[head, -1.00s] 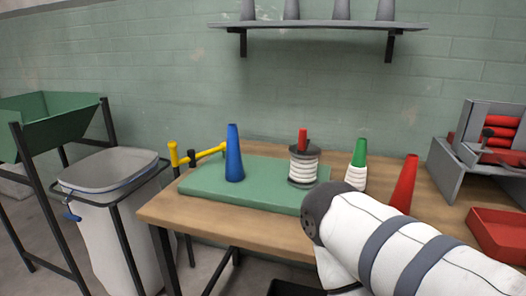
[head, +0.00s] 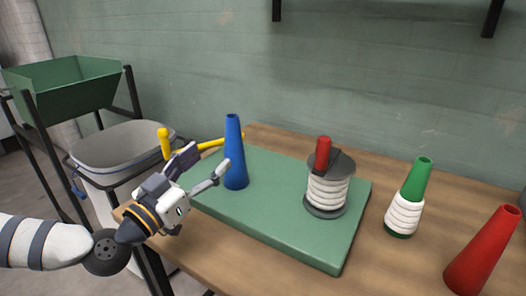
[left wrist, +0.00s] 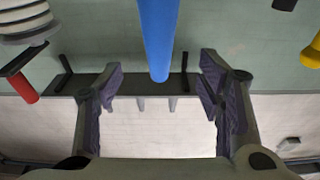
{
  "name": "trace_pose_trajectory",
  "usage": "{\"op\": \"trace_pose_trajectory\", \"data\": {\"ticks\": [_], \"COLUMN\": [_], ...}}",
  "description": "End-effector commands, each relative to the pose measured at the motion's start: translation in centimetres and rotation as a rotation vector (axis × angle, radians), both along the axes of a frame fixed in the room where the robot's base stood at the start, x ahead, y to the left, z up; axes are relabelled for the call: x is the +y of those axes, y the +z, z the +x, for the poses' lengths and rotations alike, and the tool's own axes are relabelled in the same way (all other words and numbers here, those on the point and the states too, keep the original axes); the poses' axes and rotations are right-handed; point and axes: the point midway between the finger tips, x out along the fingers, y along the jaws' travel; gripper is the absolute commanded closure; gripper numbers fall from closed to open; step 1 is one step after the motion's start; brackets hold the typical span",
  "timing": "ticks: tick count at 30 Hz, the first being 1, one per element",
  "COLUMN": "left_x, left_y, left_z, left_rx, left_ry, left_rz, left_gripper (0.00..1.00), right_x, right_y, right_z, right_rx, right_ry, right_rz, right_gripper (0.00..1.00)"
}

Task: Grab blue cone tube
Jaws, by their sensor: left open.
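The blue cone tube (head: 234,152) stands upright on the left part of the green mat (head: 300,237) in the head view. My left gripper (head: 207,165) is open, just left of the tube, with its fingers reaching toward it. In the left wrist view the blue tube (left wrist: 159,38) comes in from the top, and its narrow end lies between the spread fingertips of my left gripper (left wrist: 159,75). Nothing is held, and I see no finger touching the tube. My right gripper is not in view.
A bobbin with white thread and a red top (head: 328,187) stands right on the mat. A green cone with white yarn (head: 408,200) and a red cone (head: 482,250) stand on the wooden table (head: 384,262). A yellow-handled item (head: 165,143) lies behind the gripper. A white bin (head: 120,150) is left.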

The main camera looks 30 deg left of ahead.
Motion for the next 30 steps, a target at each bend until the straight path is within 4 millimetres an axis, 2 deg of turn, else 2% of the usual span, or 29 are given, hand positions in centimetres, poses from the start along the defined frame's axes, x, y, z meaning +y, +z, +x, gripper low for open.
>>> {"op": "trace_pose_trajectory", "data": {"ticks": [1,3,7,12,15,23,30], "left_x": [-0.2,-0.3,-0.4,-0.9,-1.0,-1.0,-1.0], "left_y": [-1.5,-1.3,-0.7,-1.6,-0.8,-0.2,-0.3], "left_z": [1.3,2.7,4.3,7.5,9.0,9.5,9.5], "left_rx": [0.023,0.023,0.019,0.024,0.018,0.013,0.013], "left_ry": [-0.006,-0.004,-0.003,-0.004,-0.003,-0.002,-0.003], "left_rz": [0.004,0.003,0.000,0.002,-0.001,-0.004,-0.004], "left_gripper": [0.39,0.39,0.39,0.39,0.39,0.39,0.91], "right_x": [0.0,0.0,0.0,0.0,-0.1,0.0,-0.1], "right_y": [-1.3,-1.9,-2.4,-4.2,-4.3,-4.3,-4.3], "right_z": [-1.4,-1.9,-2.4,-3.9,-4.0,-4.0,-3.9], "right_rx": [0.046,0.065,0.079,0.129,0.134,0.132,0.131], "right_ry": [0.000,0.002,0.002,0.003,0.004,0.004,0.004], "right_rz": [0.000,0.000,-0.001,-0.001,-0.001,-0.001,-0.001], "right_gripper": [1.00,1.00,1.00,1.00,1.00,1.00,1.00]}}
